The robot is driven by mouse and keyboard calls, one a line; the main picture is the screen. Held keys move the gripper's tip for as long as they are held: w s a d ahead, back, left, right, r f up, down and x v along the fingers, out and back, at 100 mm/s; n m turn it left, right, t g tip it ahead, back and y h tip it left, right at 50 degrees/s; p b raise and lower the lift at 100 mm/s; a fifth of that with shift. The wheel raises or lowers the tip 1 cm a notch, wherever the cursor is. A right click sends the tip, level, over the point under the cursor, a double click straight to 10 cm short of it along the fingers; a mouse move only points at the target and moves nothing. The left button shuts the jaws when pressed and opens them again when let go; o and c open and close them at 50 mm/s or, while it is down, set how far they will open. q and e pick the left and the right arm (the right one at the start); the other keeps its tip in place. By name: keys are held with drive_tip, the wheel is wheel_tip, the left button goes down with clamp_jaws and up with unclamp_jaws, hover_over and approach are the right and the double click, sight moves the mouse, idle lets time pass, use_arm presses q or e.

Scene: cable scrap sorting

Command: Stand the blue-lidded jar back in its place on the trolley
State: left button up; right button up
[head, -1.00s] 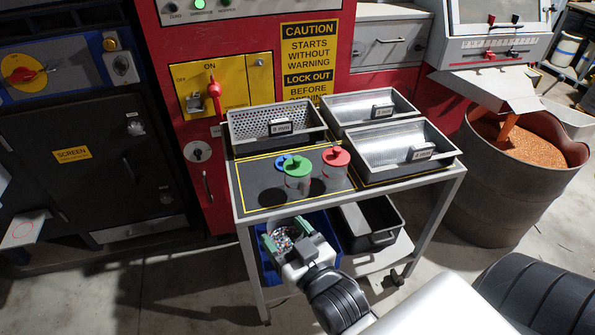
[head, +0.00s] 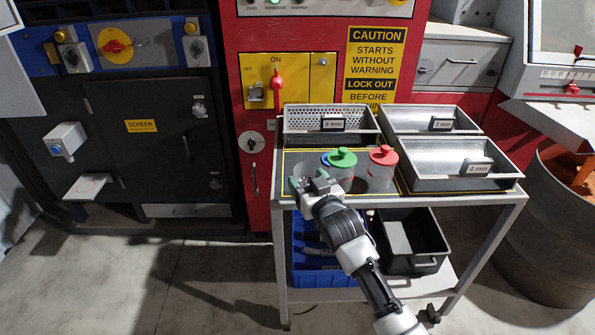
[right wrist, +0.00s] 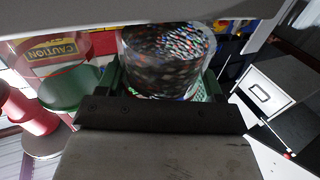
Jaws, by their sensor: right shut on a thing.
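My right gripper (head: 312,181) is shut on a clear jar of multicoloured bits, which fills the top middle of the right wrist view (right wrist: 165,65). No lid shows on this held jar. The gripper is over the left front of the trolley's (head: 430,200) top, left of the standing jars. Whether the held jar touches the top, I cannot tell. A green-lidded jar (head: 342,160) and a red-lidded jar (head: 383,157) stand to its right. My left gripper is not in view.
A perforated tray (head: 300,138) stands behind the jars. Two more metal trays (head: 440,188) fill the right of the top. A blue crate (head: 310,275) and a black bin (head: 412,262) sit on the lower shelf. The red machine (head: 240,100) is behind.

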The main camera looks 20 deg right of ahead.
sight(302, 176)
drive_tip(key=w, duration=0.6)
drive_tip(key=shift+a, duration=0.35)
drive_tip(key=shift+f, duration=0.2)
drive_tip(key=shift+f, duration=0.15)
drive_tip(key=o, duration=1.1)
drive_tip(key=shift+s, duration=0.2)
drive_tip(key=s, duration=0.4)
drive_tip(key=s+d, duration=0.1)
drive_tip(key=s, duration=0.6)
drive_tip(key=shift+s+d, duration=0.15)
drive_tip(key=shift+s, duration=0.2)
